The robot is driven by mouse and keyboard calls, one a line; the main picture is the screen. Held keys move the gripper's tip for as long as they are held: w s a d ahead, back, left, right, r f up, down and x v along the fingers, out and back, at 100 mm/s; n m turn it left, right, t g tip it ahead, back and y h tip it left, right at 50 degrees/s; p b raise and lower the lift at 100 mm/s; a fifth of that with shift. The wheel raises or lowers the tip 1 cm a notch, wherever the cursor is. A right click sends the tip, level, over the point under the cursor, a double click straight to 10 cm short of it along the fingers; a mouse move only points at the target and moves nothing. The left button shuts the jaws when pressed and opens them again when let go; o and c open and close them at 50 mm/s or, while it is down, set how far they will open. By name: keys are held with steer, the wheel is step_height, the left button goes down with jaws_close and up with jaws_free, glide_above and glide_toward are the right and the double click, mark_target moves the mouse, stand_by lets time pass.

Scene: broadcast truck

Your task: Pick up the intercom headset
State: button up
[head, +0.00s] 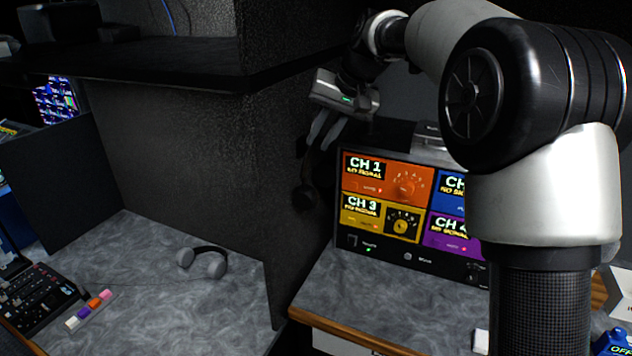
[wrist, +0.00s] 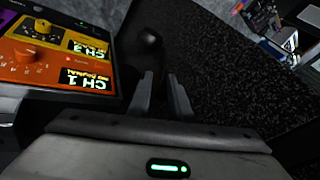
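A dark headset-like thing (head: 307,192) hangs at the edge of the black partition, left of the monitor; its shape is hard to make out in the shade. Its round end (wrist: 150,39) shows beyond the fingertips in the wrist view. A grey headset with a dark band (head: 203,262) lies on the left desk, well below and left of my gripper. My gripper (head: 324,130) is in the air just above the hanging thing, its two pale fingers apart. The fingers (wrist: 161,92) also stand apart in the wrist view, with darkness between them; I cannot tell whether they touch anything.
A monitor with coloured channel tiles (head: 390,205) stands close right of my gripper. The black partition (head: 190,150) and shelf (head: 150,65) are left. A mixing console (head: 35,290) and coloured markers (head: 88,310) are on the left desk. The desk's middle (head: 150,260) is mostly clear.

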mark_target(307, 159)
steer(key=p+x, duration=0.1)
steer(key=x, duration=0.8)
steer(key=shift+a+f, duration=0.15)
steer(key=shift+f, duration=0.05)
jaws_close()
steer(key=shift+r, duration=0.1)
stand_by(1.1)
